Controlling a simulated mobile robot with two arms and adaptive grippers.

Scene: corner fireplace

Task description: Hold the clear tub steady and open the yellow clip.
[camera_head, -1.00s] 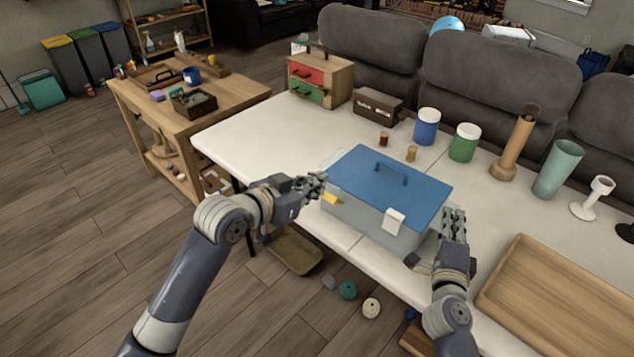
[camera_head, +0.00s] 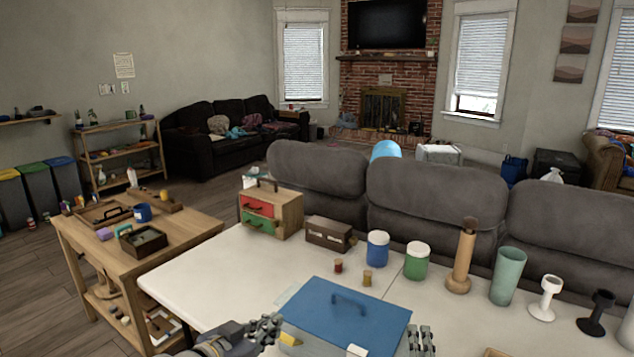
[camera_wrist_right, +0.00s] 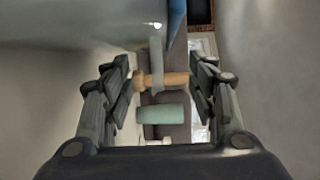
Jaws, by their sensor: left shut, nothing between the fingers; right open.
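The clear tub with a blue lid (camera_head: 345,318) stands on the white table at the lower edge of the head view; its lower body is cut off. The yellow clip (camera_head: 289,339) is on the tub's left side. My left gripper (camera_head: 268,328) is shut and empty, just left of the clip; contact cannot be told. My right gripper (camera_head: 421,340) is open beside the tub's right side, partly cut off. In the right wrist view its fingers (camera_wrist_right: 172,82) are spread with nothing gripped, and the tub's translucent wall (camera_wrist_right: 70,28) fills the upper left.
On the white table (camera_head: 205,285) behind the tub stand a blue jar (camera_head: 377,250), a green jar (camera_head: 416,262), a tan wooden cylinder (camera_head: 463,255) and a green cup (camera_head: 507,275). A drawer box (camera_head: 272,212) is at the back left. A white clip (camera_head: 357,351) sits on the tub's front.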

